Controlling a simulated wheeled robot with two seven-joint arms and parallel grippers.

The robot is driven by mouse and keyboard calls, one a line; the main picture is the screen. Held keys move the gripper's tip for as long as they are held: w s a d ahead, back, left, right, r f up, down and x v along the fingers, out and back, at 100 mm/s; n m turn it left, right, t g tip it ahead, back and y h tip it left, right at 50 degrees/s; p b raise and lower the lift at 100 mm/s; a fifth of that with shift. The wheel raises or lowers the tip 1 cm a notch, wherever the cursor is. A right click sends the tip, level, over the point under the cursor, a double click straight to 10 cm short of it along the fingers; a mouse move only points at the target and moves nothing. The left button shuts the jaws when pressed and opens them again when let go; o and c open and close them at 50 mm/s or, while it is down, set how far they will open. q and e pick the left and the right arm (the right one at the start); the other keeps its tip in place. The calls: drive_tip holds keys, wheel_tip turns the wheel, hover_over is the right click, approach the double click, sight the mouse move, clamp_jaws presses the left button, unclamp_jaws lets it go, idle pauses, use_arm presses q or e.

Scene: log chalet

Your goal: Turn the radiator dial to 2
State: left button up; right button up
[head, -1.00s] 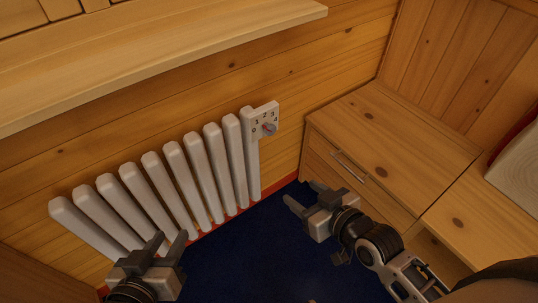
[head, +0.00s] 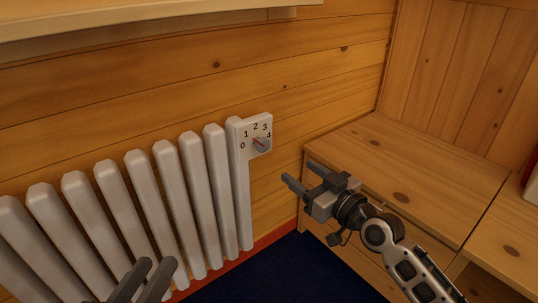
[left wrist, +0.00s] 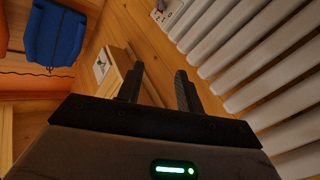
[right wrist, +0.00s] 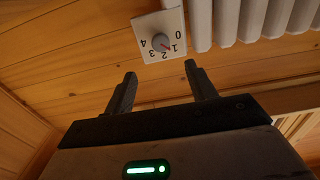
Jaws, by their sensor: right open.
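The radiator dial is a round grey knob (head: 261,145) on a white plate (head: 247,131) marked 0 to 4, at the radiator's right end. In the right wrist view the knob (right wrist: 160,42) shows a red mark pointing at about 1. My right gripper (head: 303,173) is open and empty, to the lower right of the dial and apart from it, with its fingers (right wrist: 160,70) toward the plate. My left gripper (head: 148,278) is low in front of the radiator. Its fingers (left wrist: 158,83) are apart with nothing between them.
The white ribbed radiator (head: 150,205) runs along the log wall to the left. A wooden cabinet (head: 420,170) stands close behind my right gripper. A wooden shelf (head: 150,18) juts out above the radiator. A blue chair-like object (left wrist: 55,35) shows in the left wrist view.

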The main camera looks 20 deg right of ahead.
sight(265, 147)
drive_tip(key=b+x, duration=0.2)
drive_tip(key=x, duration=0.9)
drive_tip(key=shift+w+f+b, duration=0.15)
drive_tip(key=shift+w+b, duration=0.05)
drive_tip(key=shift+b, duration=0.15)
drive_tip(key=shift+w+a, duration=0.25)
drive_tip(key=shift+w, duration=0.15)
use_arm(q)
drive_tip(key=r+m+t, duration=0.1)
drive_tip(key=w+r+m+t+h, duration=0.1)
drive_tip(key=r, duration=0.1)
drive_tip(key=r+m+t+h, duration=0.1)
drive_tip(key=r+m, duration=0.1)
drive_tip(key=shift+w+a+r, duration=0.15)
drive_tip(key=shift+w+a, duration=0.15)
drive_tip(key=shift+a, duration=0.05)
use_arm(e)
drive_tip(key=c, duration=1)
